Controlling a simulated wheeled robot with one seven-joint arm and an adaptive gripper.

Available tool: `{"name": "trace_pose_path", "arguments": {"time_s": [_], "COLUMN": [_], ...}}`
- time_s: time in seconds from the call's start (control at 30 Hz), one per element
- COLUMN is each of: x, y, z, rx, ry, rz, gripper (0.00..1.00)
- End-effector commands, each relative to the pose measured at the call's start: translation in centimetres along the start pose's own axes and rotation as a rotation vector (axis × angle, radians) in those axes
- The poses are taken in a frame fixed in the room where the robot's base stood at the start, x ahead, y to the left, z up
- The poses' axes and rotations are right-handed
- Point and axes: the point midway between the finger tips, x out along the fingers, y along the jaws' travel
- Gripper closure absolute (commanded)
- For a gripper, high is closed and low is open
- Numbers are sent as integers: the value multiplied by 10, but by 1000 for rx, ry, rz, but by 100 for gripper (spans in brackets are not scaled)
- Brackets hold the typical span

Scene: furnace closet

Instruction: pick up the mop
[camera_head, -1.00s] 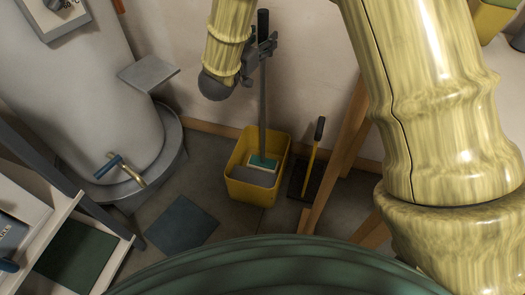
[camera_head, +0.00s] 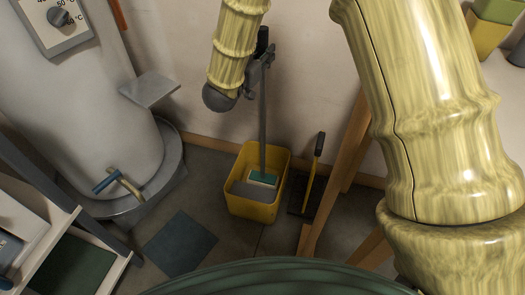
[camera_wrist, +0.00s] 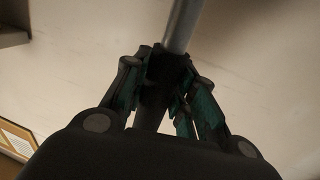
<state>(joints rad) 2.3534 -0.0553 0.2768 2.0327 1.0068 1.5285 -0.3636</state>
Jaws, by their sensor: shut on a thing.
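The mop (camera_head: 263,115) has a long grey handle with a dark grip at the top and a green and white head (camera_head: 263,178). Its head is inside the yellow bucket (camera_head: 255,209), over the grey contents; I cannot tell whether it touches them. In the wrist view the handle (camera_wrist: 182,25) passes between the fingers of my gripper (camera_wrist: 168,72). The mop stands nearly upright.
A large grey tank (camera_head: 75,100) with a tap (camera_head: 120,182) stands at the left. A yellow-handled tool (camera_head: 312,172) and wooden legs (camera_head: 345,165) are right of the bucket. A shelf (camera_head: 65,235) is at the lower left. The wall is close behind.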

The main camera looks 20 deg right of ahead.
Motion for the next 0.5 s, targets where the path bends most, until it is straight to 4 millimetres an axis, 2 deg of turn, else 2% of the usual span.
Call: {"name": "trace_pose_path", "arguments": {"time_s": [0.23,0.5], "x": [0,1], "y": [0,0], "z": [-11,-56], "rx": [3,3], "ry": [2,2], "rz": [1,1], "gripper": [100,100]}}
